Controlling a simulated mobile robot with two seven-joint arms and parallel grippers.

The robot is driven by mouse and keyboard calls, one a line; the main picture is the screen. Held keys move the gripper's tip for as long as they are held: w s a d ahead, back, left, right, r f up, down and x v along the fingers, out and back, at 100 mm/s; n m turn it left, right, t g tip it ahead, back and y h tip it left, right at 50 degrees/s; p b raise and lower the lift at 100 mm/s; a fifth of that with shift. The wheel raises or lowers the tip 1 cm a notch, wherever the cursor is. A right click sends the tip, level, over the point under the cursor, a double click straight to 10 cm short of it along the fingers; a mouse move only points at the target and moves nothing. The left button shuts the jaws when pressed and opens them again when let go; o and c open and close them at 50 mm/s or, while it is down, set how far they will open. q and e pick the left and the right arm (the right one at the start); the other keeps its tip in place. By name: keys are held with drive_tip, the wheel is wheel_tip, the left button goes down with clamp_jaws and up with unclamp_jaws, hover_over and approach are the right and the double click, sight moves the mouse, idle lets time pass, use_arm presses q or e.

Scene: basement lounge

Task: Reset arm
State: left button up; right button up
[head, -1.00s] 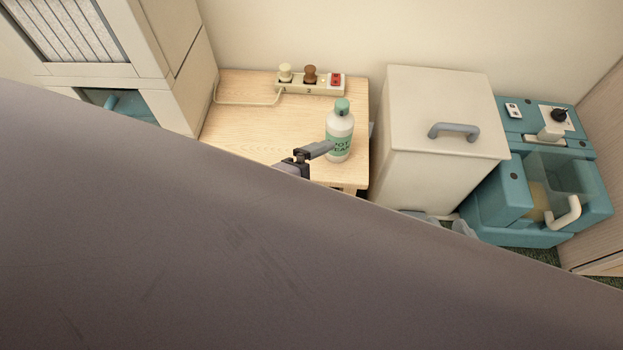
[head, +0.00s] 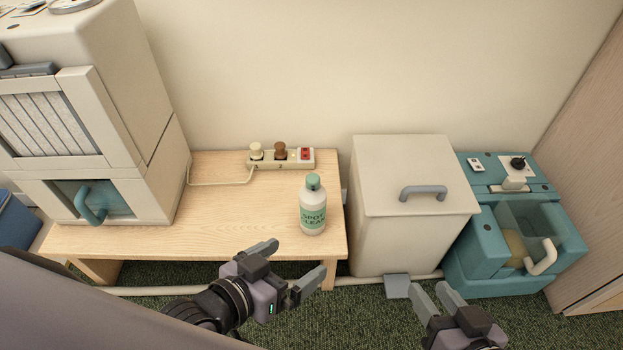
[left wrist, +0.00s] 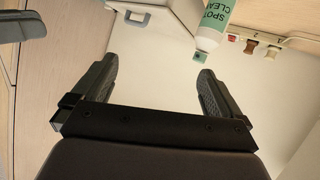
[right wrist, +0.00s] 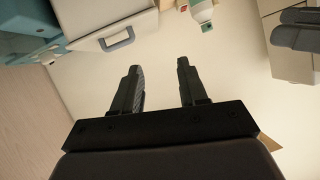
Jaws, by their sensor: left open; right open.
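My left gripper (head: 294,262) is open and empty, in front of the low wooden table's front edge in the head view. Its two fingers (left wrist: 155,90) stand wide apart in the left wrist view. My right gripper (head: 436,294) is open and empty at the bottom of the head view, in front of the white bin. Its fingers (right wrist: 158,82) show apart in the right wrist view. A white bottle (head: 313,212) with a green cap and a spot cleaner label stands upright on the table, beyond my left gripper and apart from it.
The wooden table (head: 230,225) also holds a power strip (head: 292,160) with plugs. A boxy white unit with a grille (head: 60,120) stands at left. The white lidded bin (head: 410,180) and a teal machine (head: 530,235) stand right. Green carpet (head: 350,320) lies in front.

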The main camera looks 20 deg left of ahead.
use_arm(q)
drive_tip(key=s+a+r+y+p, duration=0.1)
drive_tip(key=a+r+p, duration=0.1)
drive_tip(key=r+p, duration=0.3)
drive_tip(key=s+a+r+g+y+p, duration=0.1)
drive_tip(key=s+a+r+p, duration=0.1)
drive_tip(key=p, duration=1.1)
drive_tip(key=s+a+r+y+p, duration=0.1)
drive_tip(key=a+r+p, duration=0.3)
drive_tip(key=r+p, duration=0.3)
drive_tip(key=p, duration=0.2)
drive_tip(key=shift+s+a+r+y+p, duration=0.15)
drive_tip(key=shift+a+r+y+p, duration=0.1)
drive_tip(key=shift+r+y+p, duration=0.1)
use_arm(e)
drive_tip(key=s+d+r+h, duration=0.1)
drive_tip(key=s+d+r, duration=0.1)
drive_tip(key=d+r, duration=0.2)
drive_tip(key=s+d+r+g+h, duration=0.1)
drive_tip(key=d+r, duration=0.3)
drive_tip(key=r, duration=0.6)
drive_tip(key=shift+s+d+r+m+h, duration=0.2)
drive_tip(key=shift+s+r+m+h, duration=0.15)
drive_tip(key=shift+s+h, duration=0.4)
drive_tip(key=shift+w, duration=0.1)
